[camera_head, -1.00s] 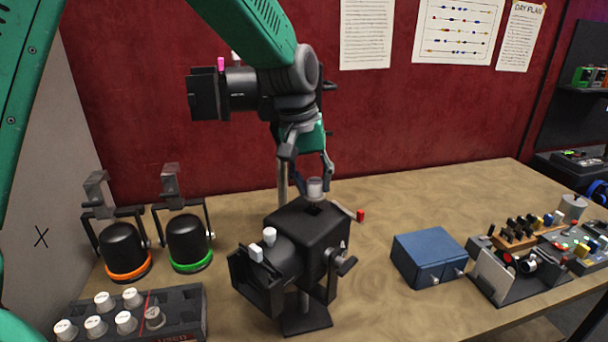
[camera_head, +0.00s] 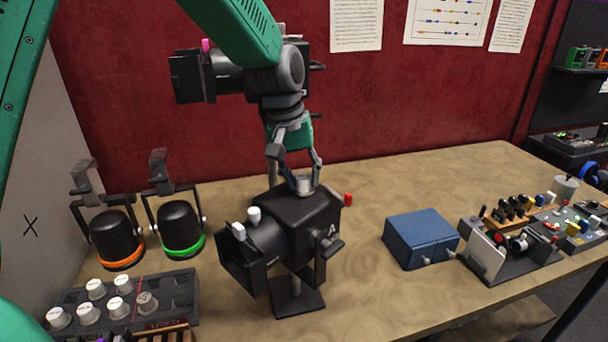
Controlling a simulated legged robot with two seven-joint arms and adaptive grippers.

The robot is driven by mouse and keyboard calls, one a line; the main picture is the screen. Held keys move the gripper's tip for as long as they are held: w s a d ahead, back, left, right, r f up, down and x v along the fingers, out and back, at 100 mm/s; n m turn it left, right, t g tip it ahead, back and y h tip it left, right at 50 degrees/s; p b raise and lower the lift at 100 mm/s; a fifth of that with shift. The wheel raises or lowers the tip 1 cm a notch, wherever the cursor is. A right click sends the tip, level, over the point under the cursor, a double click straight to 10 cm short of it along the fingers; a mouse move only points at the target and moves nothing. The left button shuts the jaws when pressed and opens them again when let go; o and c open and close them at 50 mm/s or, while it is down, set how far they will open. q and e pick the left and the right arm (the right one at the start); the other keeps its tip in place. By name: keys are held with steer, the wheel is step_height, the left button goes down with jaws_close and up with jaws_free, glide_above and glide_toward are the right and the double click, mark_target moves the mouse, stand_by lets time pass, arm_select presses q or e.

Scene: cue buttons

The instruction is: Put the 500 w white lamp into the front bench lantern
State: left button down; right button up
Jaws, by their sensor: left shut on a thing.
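The front bench lantern (camera_head: 312,217) is a black box on a stand near the middle of the bench, with white knobs on its barrel and an opening in its top. My left gripper (camera_head: 303,187) comes down from above and is shut on the lamp (camera_head: 304,183). Only the lamp's pale grey-white base shows between the fingertips, at the lantern's top. Its lower part is hidden, and I cannot read its wattage. The lamp looks upright and mostly sunk into the top opening. My right gripper is not in view.
A second black lantern (camera_head: 192,78) stands raised behind. Two hooded fixtures, orange-ringed (camera_head: 118,240) and green-ringed (camera_head: 181,228), stand left. A lamp tray (camera_head: 180,297) with several white-based lamps lies front left. A blue box (camera_head: 421,238) and a control panel (camera_head: 575,235) sit right.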

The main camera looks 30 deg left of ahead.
arm_select(q)
steer(key=shift+s+a, duration=0.1)
steer(key=shift+a, duration=0.3)
steer(key=c, duration=1.1)
jaws_free()
steer(key=shift+f, duration=0.1)
steer(key=shift+c, duration=0.2)
steer(key=shift+d, duration=0.15)
steer(key=shift+r, duration=0.3)
steer(key=v, duration=1.1)
